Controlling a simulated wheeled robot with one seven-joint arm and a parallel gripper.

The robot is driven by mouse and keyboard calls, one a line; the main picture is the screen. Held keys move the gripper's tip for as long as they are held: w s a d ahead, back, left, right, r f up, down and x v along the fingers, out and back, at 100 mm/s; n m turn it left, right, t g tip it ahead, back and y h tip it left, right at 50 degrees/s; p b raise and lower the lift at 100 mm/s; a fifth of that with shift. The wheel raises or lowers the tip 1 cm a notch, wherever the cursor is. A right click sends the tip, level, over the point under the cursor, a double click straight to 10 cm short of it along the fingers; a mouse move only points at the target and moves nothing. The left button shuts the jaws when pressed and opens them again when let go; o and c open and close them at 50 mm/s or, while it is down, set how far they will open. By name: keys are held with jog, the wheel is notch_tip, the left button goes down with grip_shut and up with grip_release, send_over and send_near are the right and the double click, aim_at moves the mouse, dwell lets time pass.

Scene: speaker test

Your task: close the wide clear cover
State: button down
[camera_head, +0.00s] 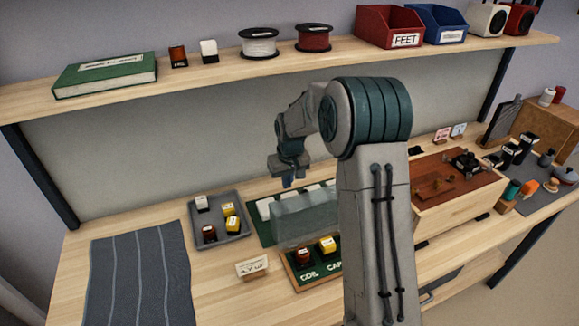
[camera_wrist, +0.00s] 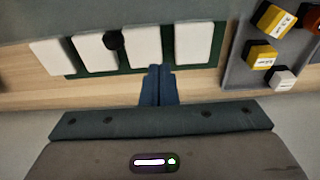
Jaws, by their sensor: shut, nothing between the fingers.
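The wide clear cover (camera_head: 305,218) is a see-through panel at the green board (camera_head: 256,225) in the middle of the table. It appears raised along the board's near side; its exact angle is hard to tell. The board bears several white plates, also in the wrist view (camera_wrist: 146,44). A round black knob (camera_wrist: 113,40) shows there in front of the plates. My gripper (camera_head: 288,183) is above the board's far side, pointing down. In the wrist view my gripper (camera_wrist: 158,72) has its blue fingers together and empty. My arm hides the cover's right end.
A grey tray (camera_head: 240,240) with several small blocks stands left of the board. A label stand (camera_head: 252,267) and a green-faced wooden tray (camera_head: 290,280) are in front. A wooden box (camera_head: 455,205) stands right, a grey mat (camera_head: 138,275) left. A loaded shelf (camera_head: 200,82) runs above.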

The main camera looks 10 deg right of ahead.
jog(key=s, duration=0.2)
jog(key=s+p, duration=0.1)
jog(key=shift+s+d+r, duration=0.1)
jog(key=shift+s+d, duration=0.25)
jog(key=shift+d, duration=0.05)
